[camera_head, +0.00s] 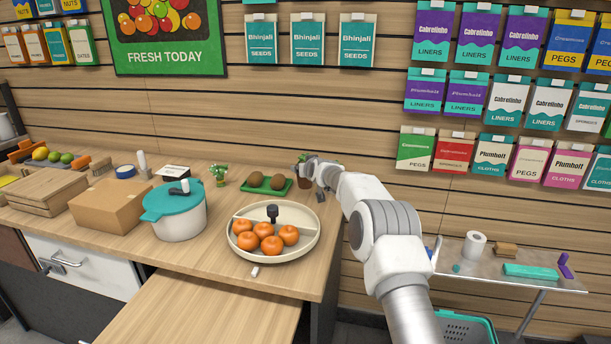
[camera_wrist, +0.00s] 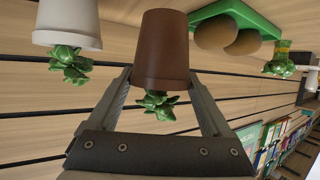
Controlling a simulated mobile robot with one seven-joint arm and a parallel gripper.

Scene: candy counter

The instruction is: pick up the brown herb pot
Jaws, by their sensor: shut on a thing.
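The brown herb pot (camera_wrist: 162,48) is between the two fingers of my gripper (camera_wrist: 160,78) in the wrist view, with its green leaves (camera_wrist: 157,105) toward the palm. The fingers are shut on the pot's sides near its rim. The picture there is upside down. In the head view the brown pot (camera_head: 304,182) shows small at the counter's back right end, partly covered by my gripper (camera_head: 312,170). I cannot tell whether its base touches the counter.
A white herb pot (camera_wrist: 68,24) stands close beside the brown one. A green tray (camera_head: 256,189) with brown round fruit is to its left. A divided round dish (camera_head: 247,251) of oranges and a teal-lidded pot (camera_head: 179,218) stand nearer. The slatted wall is close behind.

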